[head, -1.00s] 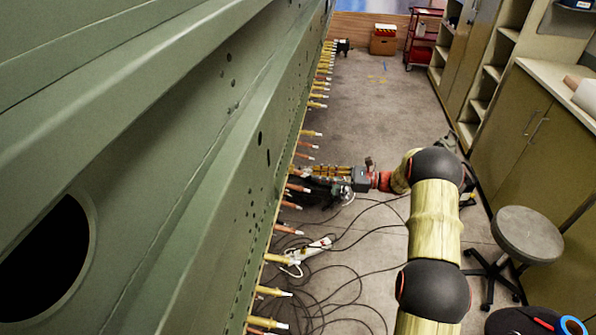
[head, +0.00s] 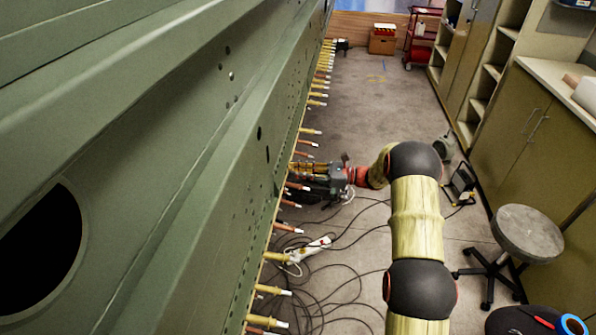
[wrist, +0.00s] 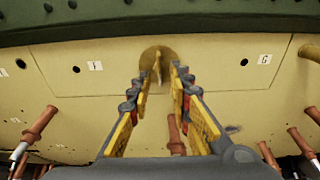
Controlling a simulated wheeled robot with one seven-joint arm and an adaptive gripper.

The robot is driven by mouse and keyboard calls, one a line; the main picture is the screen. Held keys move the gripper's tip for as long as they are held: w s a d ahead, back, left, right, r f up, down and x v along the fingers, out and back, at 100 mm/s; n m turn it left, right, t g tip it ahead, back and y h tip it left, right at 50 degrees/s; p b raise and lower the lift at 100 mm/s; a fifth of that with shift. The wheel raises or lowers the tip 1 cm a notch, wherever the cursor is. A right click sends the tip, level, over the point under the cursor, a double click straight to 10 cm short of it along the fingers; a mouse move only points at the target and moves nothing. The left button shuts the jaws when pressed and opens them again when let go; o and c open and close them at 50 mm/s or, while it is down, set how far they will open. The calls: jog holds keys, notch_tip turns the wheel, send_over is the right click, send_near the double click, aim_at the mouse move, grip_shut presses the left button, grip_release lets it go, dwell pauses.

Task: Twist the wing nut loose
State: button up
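The wing nut (wrist: 157,66) is a yellow-gold piece with a thin upright wing on a round base, on the cream panel (wrist: 90,75) in the wrist view. My gripper (wrist: 160,77) is open, with its yellow-padded fingers one on each side of the wing nut in the picture. Gaps show between the wing and both fingers, and I cannot tell how far the tips are from the panel. In the head view my gripper (head: 297,171) reaches left to the lower edge of the green fuselage structure (head: 190,150), which hides the wing nut.
Several copper-coloured and yellow fasteners stick out along the panel edge, including a copper one (wrist: 38,125) at the left of the wrist view. Cables lie on the floor below. A stool (head: 527,235) and cabinets (head: 512,130) stand at right; the aisle floor (head: 375,105) is mostly clear.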

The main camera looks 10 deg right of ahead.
grip_shut()
jog(key=shift+f+n+b, duration=0.1)
jog(key=shift+n+b, duration=0.2)
jog(key=n+b, duration=0.4)
jog(key=n, duration=0.1)
jog(key=n+t+b, duration=0.1)
jog(key=n+b, duration=0.3)
jog(key=b, duration=0.1)
jog(key=n+t+b, duration=0.1)
jog(key=n+b, duration=0.3)
jog(key=n, duration=0.1)
jog(key=shift+w+d+r+n+b, duration=0.15)
jog(key=shift+w+r+n+b, duration=0.15)
jog(key=shift+w+b, duration=0.1)
jog(key=shift+n, duration=0.3)
jog(key=shift+s+n+b, duration=0.1)
jog(key=shift+n+b, duration=0.3)
jog(key=shift+b, duration=0.4)
dwell(1.6)
